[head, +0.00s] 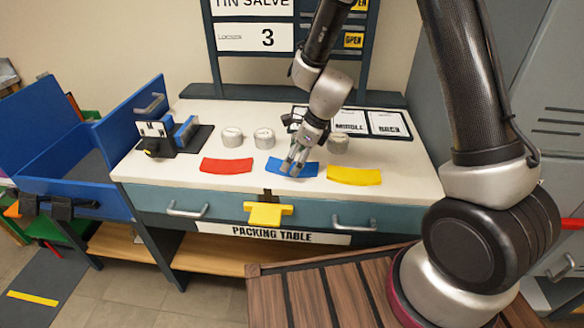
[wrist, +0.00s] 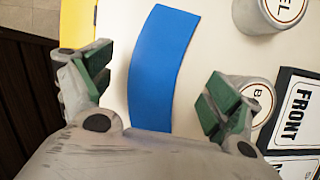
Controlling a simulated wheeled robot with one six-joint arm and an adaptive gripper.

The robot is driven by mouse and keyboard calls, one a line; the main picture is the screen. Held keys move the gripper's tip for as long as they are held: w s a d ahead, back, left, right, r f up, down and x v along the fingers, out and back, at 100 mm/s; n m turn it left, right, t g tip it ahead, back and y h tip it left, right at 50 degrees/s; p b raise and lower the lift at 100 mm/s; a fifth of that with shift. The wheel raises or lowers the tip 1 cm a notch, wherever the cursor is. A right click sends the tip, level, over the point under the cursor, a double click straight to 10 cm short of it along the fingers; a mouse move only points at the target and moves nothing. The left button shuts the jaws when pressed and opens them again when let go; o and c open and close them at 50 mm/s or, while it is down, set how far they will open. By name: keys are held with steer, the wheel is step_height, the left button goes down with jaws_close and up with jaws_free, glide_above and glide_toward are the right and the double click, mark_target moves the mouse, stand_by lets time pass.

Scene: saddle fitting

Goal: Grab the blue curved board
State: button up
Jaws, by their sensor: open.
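The blue curved board (head: 291,168) lies flat on the white packing table, between the red curved board (head: 226,166) and the yellow curved board (head: 354,176). My gripper (head: 294,168) is over the blue board in the head view and hides part of it. In the wrist view the blue board (wrist: 160,70) runs between the two open fingers of my gripper (wrist: 155,98), with room on both sides. The fingers hold nothing. Whether the fingertips touch the table cannot be told.
Several round tins, such as one tin (head: 232,136), stand behind the boards. Labelled plates (head: 388,123) lie at the back right of the table (head: 190,150). In the wrist view a tin (wrist: 262,98) is close to the right finger. A blue bin (head: 110,150) stands left.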

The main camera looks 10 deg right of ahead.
steer(key=shift+x, duration=0.9)
steer(key=c, duration=1.2)
steer(key=shift+o, duration=0.2)
